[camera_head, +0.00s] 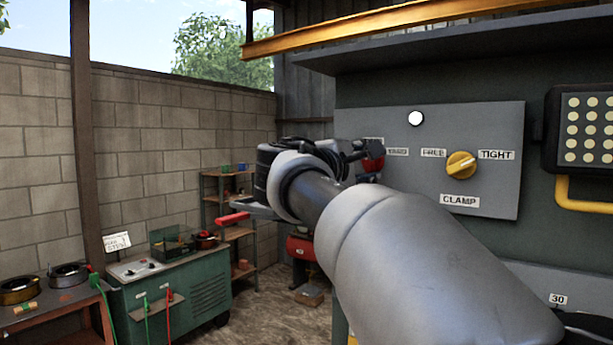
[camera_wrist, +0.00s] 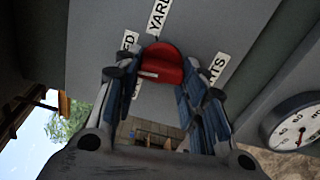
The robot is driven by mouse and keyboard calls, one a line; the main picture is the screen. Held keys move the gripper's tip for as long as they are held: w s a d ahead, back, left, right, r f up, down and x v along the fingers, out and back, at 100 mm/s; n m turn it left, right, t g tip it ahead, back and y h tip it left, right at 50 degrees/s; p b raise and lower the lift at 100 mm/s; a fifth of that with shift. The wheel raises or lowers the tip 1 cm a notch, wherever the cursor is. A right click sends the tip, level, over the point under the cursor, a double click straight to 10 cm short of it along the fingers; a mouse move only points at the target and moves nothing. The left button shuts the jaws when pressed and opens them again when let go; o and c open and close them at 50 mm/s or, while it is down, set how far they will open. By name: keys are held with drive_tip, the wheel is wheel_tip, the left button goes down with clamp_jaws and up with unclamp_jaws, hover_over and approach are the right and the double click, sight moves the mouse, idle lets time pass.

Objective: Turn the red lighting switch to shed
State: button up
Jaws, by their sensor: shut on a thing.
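The red lighting switch (camera_wrist: 165,62) is a round red knob on the grey panel, between my fingers in the wrist view. In the head view a part of the red knob (camera_head: 374,163) shows beside my gripper (camera_head: 358,152). My gripper (camera_wrist: 160,72) is shut on the knob, one finger on each side. A YARD label (camera_wrist: 158,16) is beyond the knob, a partly hidden label ending in ED (camera_wrist: 128,41) is to its left, and one ending in TS (camera_wrist: 217,68) is to its right. I cannot tell which label the knob points to.
On the same panel (camera_head: 500,125) is a yellow clamp knob (camera_head: 461,165) between FREE and TIGHT labels, below a white round lamp (camera_head: 416,118). A round gauge (camera_wrist: 297,121) is at the right in the wrist view. A green cabinet (camera_head: 170,295) stands at lower left.

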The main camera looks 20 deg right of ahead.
drive_tip(key=shift+m+b, duration=0.4)
drive_tip(key=shift+m, duration=0.1)
idle(0.3)
drive_tip(key=o, duration=1.1)
drive_tip(key=shift+c, duration=0.2)
drive_tip(key=v, duration=1.2)
